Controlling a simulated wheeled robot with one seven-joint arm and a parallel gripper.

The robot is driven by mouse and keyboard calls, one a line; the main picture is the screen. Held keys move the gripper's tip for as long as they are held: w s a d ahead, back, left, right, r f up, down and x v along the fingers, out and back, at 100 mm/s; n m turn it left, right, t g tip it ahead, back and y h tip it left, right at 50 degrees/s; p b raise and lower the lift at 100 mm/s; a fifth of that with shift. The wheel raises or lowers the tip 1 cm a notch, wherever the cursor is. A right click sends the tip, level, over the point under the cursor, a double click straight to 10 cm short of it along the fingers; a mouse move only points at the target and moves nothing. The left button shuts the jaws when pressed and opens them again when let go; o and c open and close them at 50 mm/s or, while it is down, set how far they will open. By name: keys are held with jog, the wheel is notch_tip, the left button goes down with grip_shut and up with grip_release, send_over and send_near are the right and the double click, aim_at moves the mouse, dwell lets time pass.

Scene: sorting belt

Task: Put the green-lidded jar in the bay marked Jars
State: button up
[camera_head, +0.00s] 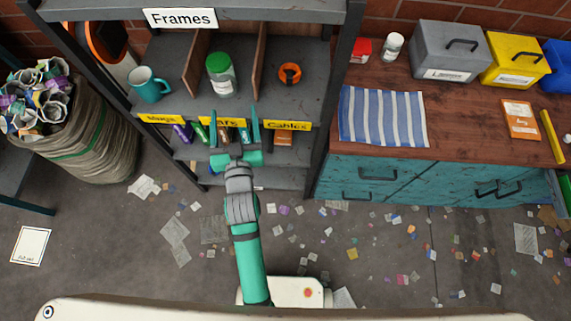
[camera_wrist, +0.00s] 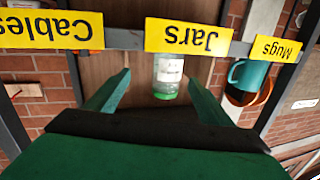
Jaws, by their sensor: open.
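The green-lidded jar (camera_head: 221,75) is clear with a white label and stands upright in the middle bay of the shelf, between two brown dividers. The yellow Jars label (camera_head: 223,121) is on the shelf edge below it, partly hidden by my gripper. In the wrist view, which is upside down, the jar (camera_wrist: 168,77) shows behind the Jars label (camera_wrist: 188,38). My gripper (camera_head: 234,128) is open and empty in front of the shelf edge, apart from the jar. Its fingers (camera_wrist: 158,95) appear on either side of the jar in the wrist view.
A teal mug (camera_head: 150,84) stands in the left bay and an orange item (camera_head: 290,73) lies in the right bay, marked Cables (camera_head: 287,125). Several small items sit on the lower shelf. A workbench (camera_head: 455,121) with boxes stands at the right. Paper scraps litter the floor.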

jog(key=s+d+f+h, duration=0.1)
jog(key=s+d, duration=0.4)
jog(key=s, duration=0.5)
jog(key=s+d+f+m+g+h, duration=0.1)
jog(key=s+d, duration=0.4)
jog(key=s, duration=0.5)
jog(key=s+d+f+h, duration=0.1)
jog(key=s+d+f, duration=0.2)
jog(key=s, duration=0.7)
jog(key=shift+s+d+f+m+g, duration=0.3)
jog(key=shift+s+d+g, duration=0.1)
jog(key=shift+d, duration=0.85)
